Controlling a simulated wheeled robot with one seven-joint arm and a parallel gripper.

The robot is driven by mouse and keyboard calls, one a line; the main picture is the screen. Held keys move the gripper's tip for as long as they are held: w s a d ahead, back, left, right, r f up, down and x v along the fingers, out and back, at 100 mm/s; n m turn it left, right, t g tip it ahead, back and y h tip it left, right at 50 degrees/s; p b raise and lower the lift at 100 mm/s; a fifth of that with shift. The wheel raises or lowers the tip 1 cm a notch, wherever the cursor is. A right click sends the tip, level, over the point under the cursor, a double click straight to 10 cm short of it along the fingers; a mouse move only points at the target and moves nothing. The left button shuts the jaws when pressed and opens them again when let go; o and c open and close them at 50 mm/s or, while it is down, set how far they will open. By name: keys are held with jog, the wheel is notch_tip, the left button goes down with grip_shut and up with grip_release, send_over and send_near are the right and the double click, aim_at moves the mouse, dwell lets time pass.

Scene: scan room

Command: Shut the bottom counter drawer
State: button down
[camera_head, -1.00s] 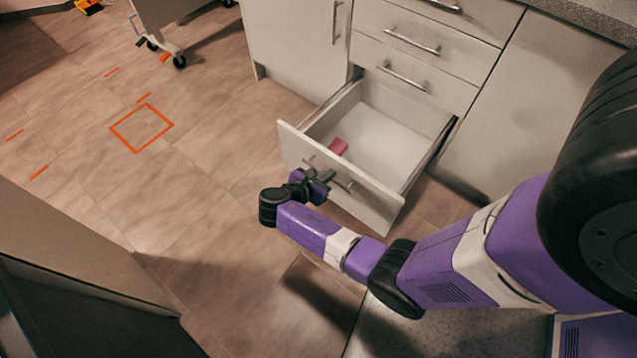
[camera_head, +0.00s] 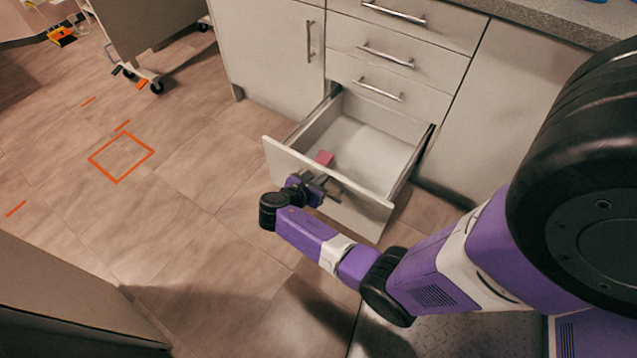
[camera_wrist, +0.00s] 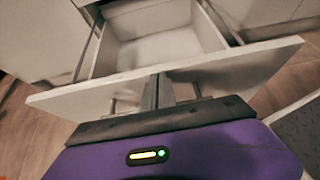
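The bottom counter drawer (camera_head: 374,208) stands pulled well out from the white cabinet. Its pale front panel also spans the wrist view (camera_wrist: 235,73). My gripper (camera_head: 318,187) is at the outer face of this panel, by the bar handle. In the wrist view the two dark fingers (camera_wrist: 158,91) are close together and point at the panel, with handle parts showing on both sides of them. Whether the bar lies between the fingers is hidden.
Closed drawers (camera_head: 390,52) sit above the open one, with a closed cabinet door (camera_head: 270,50) to the left. A wheeled cart (camera_head: 150,35) stands at the far left. The tiled floor (camera_head: 190,190) left of the drawer is clear. A dark-sided unit (camera_head: 60,290) is at lower left.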

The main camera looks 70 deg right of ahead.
jog(key=s+d+b, duration=0.2)
jog(key=s+d, duration=0.1)
jog(key=d, duration=0.8)
jog(key=s+d+b, duration=0.3)
jog(key=d, duration=0.9)
jog(key=s+d+b, duration=0.3)
jog(key=d, duration=0.8)
jog(key=shift+d, duration=0.25)
